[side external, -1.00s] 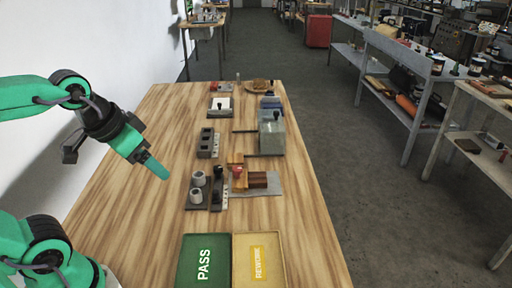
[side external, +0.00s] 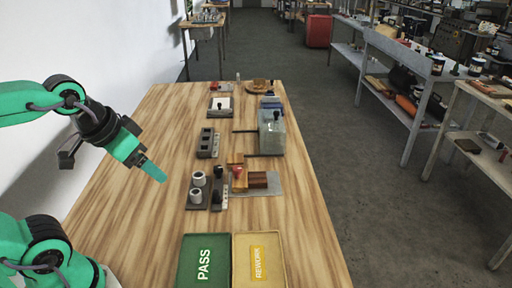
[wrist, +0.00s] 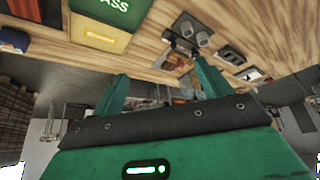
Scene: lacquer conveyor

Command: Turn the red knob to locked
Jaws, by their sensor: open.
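A small red part (side external: 238,170), which looks like the red knob, sits on a wood-coloured fixture (side external: 259,180) near the middle of the bench in the side view. It is too small to tell which way it is turned. My gripper (side external: 154,172) is above the left side of the bench, to the left of the fixture and clear of it. In the wrist view my gripper (wrist: 160,72) has its two green fingers spread apart with nothing held between them. I cannot make out the knob clearly in the wrist view.
Two grey cups (side external: 198,179) stand just left of the fixture. A green PASS tray (side external: 186,262) and a yellow REWORK tray (side external: 282,272) lie at the near end. A grey box (side external: 272,137) stands behind. The bench's left strip is bare.

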